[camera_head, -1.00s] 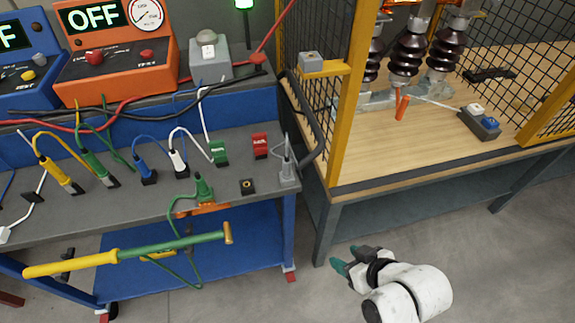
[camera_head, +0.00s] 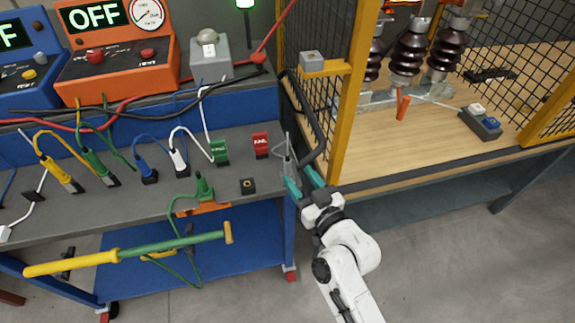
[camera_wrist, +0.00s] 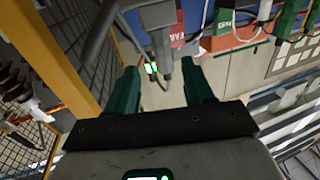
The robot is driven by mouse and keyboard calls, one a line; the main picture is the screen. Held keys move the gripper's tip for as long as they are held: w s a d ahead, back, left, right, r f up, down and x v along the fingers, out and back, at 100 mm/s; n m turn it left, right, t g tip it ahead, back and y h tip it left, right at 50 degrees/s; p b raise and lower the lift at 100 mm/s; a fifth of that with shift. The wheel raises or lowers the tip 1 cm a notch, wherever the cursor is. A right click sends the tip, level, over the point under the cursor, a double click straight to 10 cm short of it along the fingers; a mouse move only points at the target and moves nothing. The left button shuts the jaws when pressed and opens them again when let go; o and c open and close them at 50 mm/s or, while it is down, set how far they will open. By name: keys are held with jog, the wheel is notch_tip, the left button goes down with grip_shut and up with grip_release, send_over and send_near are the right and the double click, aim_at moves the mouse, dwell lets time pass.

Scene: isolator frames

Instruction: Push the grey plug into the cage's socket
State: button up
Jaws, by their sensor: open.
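The grey plug (camera_head: 284,168) stands at the right end of the grey bench, with a dark cable at it. It also shows in the wrist view (camera_wrist: 161,45), ahead of and between my fingers. My gripper (camera_head: 303,181) is open and empty, its teal fingers close to the plug at the bench's right edge. In the wrist view my gripper (camera_wrist: 160,82) has its fingers spread, with the plug beyond the tips. A small grey box (camera_head: 311,59) on a yellow bracket is on the cage (camera_head: 346,105); I cannot make out a socket opening in it.
Green (camera_head: 219,151) and red (camera_head: 261,145) blocks stand left of the plug. A black square with a brass ring (camera_head: 247,186) lies on the bench (camera_head: 120,205). The yellow cage post is just right of my gripper. A yellow-green rod (camera_head: 130,254) sticks out in front.

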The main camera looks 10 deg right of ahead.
aim_at(290, 170)
jog(key=shift+a+f+p+x, duration=0.1)
jog(key=shift+p+x, duration=0.3)
jog(key=shift+x, duration=1.1)
jog(key=shift+a+f+p+x, duration=0.15)
jog(key=shift+p+x, duration=0.25)
jog(key=shift+x, duration=1.1)
jog(key=shift+s, duration=0.1)
jog(key=shift+c, duration=0.5)
grip_shut()
